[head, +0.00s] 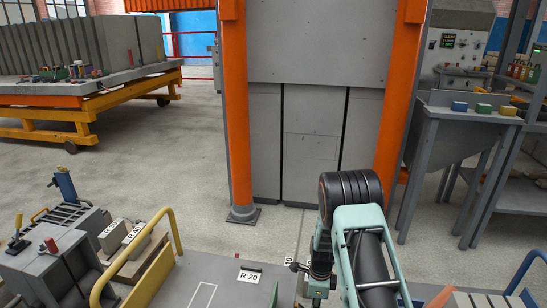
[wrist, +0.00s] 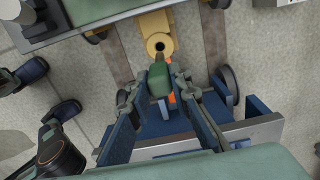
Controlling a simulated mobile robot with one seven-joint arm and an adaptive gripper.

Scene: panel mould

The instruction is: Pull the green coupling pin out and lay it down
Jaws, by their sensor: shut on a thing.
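In the wrist view my gripper (wrist: 160,88) is shut on the green coupling pin (wrist: 159,80), its two fingers on either side of the pin's thick green part. The pin's narrower end points toward a yellow coupling eye (wrist: 152,27) with a dark round hole. The hole shows open, and the pin appears apart from it in the picture; its height above the eye cannot be told. In the head view my arm reaches down at the lower middle, and the pin and the coupling are not seen there.
A blue cart frame (wrist: 165,125) with dark wheels (wrist: 230,82) lies below the gripper. A grey deck marked R 20 (head: 207,283) and a yellow rail (head: 170,222) are at lower left in the head view. Orange posts (head: 236,110) stand ahead. Open floor (head: 140,150) lies left.

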